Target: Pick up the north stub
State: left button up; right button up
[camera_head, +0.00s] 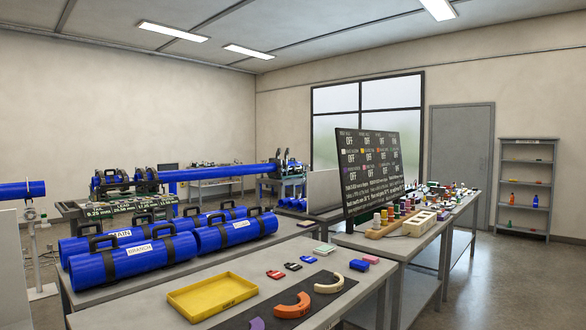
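Several blue pipe pieces with black straps and carry handles lie on a grey table at the left. The front left piece (90,271) has a white label reading BRANCH. A piece to its right (262,226) has a white label too small to read. Behind them lies another labelled blue piece (75,246), partly hidden by the front ones. I cannot tell which piece is the north stub. Neither of my grippers is in view.
A yellow tray (213,309) and coloured curved parts, including an orange one (293,305), lie on the near table. A black status board (372,190) stands on the right bench. A long blue pipe (215,173) runs behind. Floor at right is clear.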

aim_at(293, 164)
jog(key=i+l+z, duration=0.1)
jog(key=z, duration=0.85)
jog(key=i+z, duration=0.15)
jog(key=i, duration=0.85)
jog(key=i+j+z, duration=0.2)
jog(key=i, duration=0.75)
jog(key=i+l, duration=0.1)
jog(key=i, duration=1.05)
jog(key=i+u, duration=0.1)
jog(key=i, duration=1.05)
jog(key=i+j, duration=0.1)
jog(key=i, duration=1.05)
jog(key=i+j, duration=0.1)
jog(key=i, duration=1)
jog(key=i+z, duration=0.1)
jog(key=i, duration=6.7)
jog(key=j, duration=0.2)
